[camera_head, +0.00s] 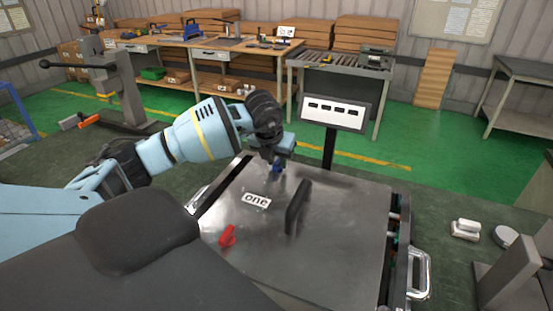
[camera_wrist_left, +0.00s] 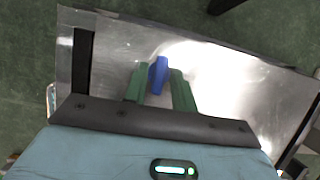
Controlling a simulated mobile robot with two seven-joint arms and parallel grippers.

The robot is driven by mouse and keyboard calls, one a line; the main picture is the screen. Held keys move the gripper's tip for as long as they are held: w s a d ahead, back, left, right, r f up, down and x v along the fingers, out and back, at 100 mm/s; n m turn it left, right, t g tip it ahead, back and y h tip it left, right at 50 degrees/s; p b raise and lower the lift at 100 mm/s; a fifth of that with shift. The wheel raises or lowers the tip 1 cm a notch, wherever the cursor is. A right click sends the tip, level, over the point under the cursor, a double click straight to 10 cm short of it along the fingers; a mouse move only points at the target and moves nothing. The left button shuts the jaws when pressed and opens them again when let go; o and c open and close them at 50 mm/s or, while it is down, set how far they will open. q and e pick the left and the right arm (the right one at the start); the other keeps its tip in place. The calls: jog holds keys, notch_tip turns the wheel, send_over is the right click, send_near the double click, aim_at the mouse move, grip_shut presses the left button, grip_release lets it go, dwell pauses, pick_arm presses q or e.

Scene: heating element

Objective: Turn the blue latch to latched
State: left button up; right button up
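The blue latch (camera_head: 277,168) is on the far part of the metal panel (camera_head: 330,240), partly hidden by my left gripper in the head view. In the left wrist view the blue latch (camera_wrist_left: 158,75) stands between the two green fingers of my left gripper (camera_wrist_left: 159,84). The fingers are apart, one on each side of the latch; firm contact cannot be seen. In the head view my left gripper (camera_head: 277,162) points down at the latch from above. My right gripper is not in view.
A sign (camera_head: 333,112) on a post stands behind. Workbenches (camera_head: 200,45) are farther back.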

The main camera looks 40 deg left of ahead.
pick_arm(q)
jog(key=shift+o, duration=0.6)
jog(key=v, duration=0.8)
jog(key=shift+f, duration=0.1)
